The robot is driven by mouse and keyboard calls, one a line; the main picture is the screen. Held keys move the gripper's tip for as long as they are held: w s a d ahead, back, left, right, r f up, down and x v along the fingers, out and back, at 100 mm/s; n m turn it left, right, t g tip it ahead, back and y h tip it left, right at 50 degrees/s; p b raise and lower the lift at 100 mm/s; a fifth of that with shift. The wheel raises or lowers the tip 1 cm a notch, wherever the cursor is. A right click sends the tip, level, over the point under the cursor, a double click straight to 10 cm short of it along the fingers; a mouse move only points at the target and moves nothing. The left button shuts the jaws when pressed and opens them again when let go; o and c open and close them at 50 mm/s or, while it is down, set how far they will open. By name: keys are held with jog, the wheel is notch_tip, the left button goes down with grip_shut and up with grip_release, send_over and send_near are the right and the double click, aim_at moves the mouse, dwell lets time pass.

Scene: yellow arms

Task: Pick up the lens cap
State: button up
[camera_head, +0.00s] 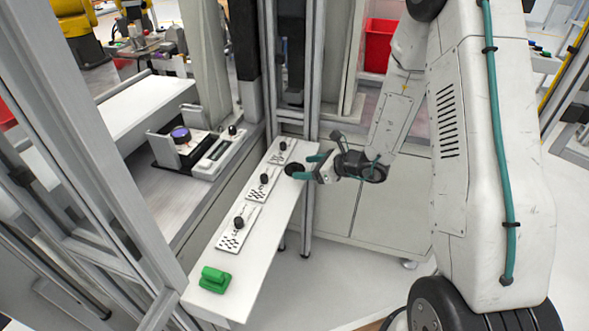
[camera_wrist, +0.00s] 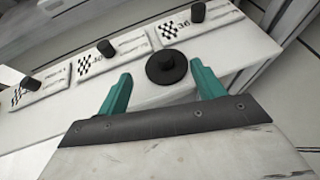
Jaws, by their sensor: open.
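The lens cap looks like a round black disc with a raised centre (camera_wrist: 166,67). It lies on the white shelf (camera_wrist: 150,98) near its edge, and it also shows in the head view (camera_head: 292,169). My gripper (camera_head: 308,166) reaches in from the right. In the wrist view its two teal fingers (camera_wrist: 161,72) are spread apart. The disc shows between and slightly beyond the fingertips, nearer the right one. Nothing is held. I cannot tell whether a finger touches the disc.
Several white plates with checker marks and black knobs (camera_head: 239,223) lie along the shelf. A green block (camera_head: 214,279) sits at its near end. Grey frame posts (camera_head: 310,130) stand behind.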

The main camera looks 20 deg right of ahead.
aim_at(297, 165)
jog(key=x, duration=0.5)
jog(key=shift+w+d+r, duration=0.15)
jog(key=shift+w+r, duration=0.25)
jog(key=shift+w, duration=0.05)
jog(key=shift+s, duration=0.15)
grip_shut()
